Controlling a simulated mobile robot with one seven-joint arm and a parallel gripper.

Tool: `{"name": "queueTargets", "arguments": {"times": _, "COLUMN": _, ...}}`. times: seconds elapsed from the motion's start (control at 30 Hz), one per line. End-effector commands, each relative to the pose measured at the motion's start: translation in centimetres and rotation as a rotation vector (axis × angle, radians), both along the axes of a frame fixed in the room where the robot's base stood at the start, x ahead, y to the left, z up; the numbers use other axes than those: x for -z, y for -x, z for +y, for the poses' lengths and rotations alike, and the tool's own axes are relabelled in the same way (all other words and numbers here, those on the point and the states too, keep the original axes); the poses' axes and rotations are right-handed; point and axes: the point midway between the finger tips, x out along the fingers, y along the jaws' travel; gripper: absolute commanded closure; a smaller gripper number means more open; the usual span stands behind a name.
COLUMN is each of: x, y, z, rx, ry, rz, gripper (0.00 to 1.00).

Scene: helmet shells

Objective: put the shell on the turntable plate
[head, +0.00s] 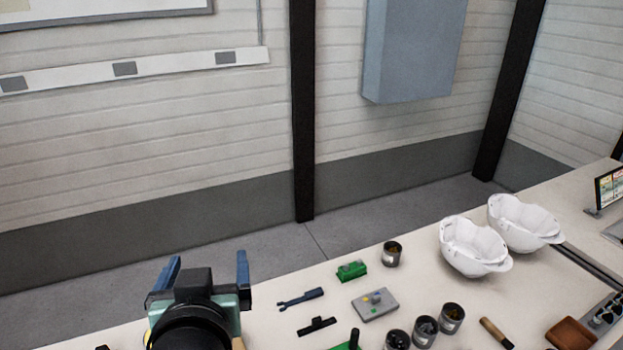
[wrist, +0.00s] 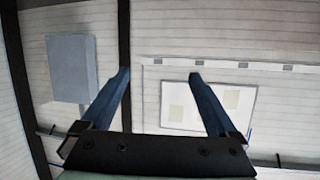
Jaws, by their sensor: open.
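Two white helmet shells stand on the bench at the right of the head view: a nearer one (head: 474,250) and one behind it to the right (head: 523,224). I cannot tell which one the task means. They look open side up and sit close together. My gripper (head: 208,262) is at the lower left of the head view, well left of the shells. In the wrist view my gripper (wrist: 158,75) has its blue fingers spread with nothing between them, facing the wall. I cannot make out a turntable plate in either view.
The pale bench (head: 405,290) holds a green block (head: 352,271), a grey box (head: 375,305), dark cans (head: 392,254), a blue tool (head: 301,299) and a brown tray (head: 570,333). A small display (head: 609,188) stands at the right edge. A grey cabinet (head: 413,48) hangs on the wall.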

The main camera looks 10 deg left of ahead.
Motion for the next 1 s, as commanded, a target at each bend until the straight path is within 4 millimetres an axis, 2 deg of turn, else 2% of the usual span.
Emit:
{"name": "queueTargets", "arguments": {"times": 0.03, "x": -4.8, "y": -1.4, "z": -2.4, "rx": 0.054, "ry": -0.045, "rz": -0.138, "gripper": 0.06}}
{"name": "queueTargets", "arguments": {"times": 0.07, "x": -7.6, "y": -1.9, "z": -3.7, "rx": 0.08, "ry": -0.067, "rz": -0.221, "gripper": 0.06}}
{"name": "queueTargets", "arguments": {"times": 0.1, "x": -11.3, "y": -2.1, "z": -5.5, "rx": 0.117, "ry": -0.093, "rz": -0.33, "gripper": 0.06}}
{"name": "queueTargets", "arguments": {"times": 0.17, "x": -16.5, "y": -1.8, "z": -8.4, "rx": 0.169, "ry": -0.121, "rz": -0.493, "gripper": 0.06}}
{"name": "queueTargets", "arguments": {"times": 0.2, "x": -19.8, "y": -1.2, "z": -10.2, "rx": 0.202, "ry": -0.133, "rz": -0.599, "gripper": 0.06}}
{"name": "queueTargets", "arguments": {"times": 0.3, "x": -26.5, "y": 1.4, "z": -14.0, "rx": 0.271, "ry": -0.146, "rz": -0.832, "gripper": 0.06}}
{"name": "queueTargets", "arguments": {"times": 0.4, "x": -30.9, "y": 4.3, "z": -16.4, "rx": 0.316, "ry": -0.144, "rz": -1.007, "gripper": 0.06}}
{"name": "queueTargets", "arguments": {"times": 0.5, "x": -33.3, "y": 6.3, "z": -17.7, "rx": 0.341, "ry": -0.138, "rz": -1.11, "gripper": 0.06}}
{"name": "queueTargets", "arguments": {"times": 0.6, "x": -34.3, "y": 7.1, "z": -18.2, "rx": 0.35, "ry": -0.135, "rz": -1.153, "gripper": 0.06}}
{"name": "queueTargets", "arguments": {"times": 0.9, "x": -34.3, "y": 7.1, "z": -18.1, "rx": 0.349, "ry": -0.135, "rz": -1.153, "gripper": 0.06}}
{"name": "queueTargets", "arguments": {"times": 1.0, "x": -32.9, "y": 7.1, "z": -18.1, "rx": 0.349, "ry": -0.136, "rz": -1.151, "gripper": 0.06}}
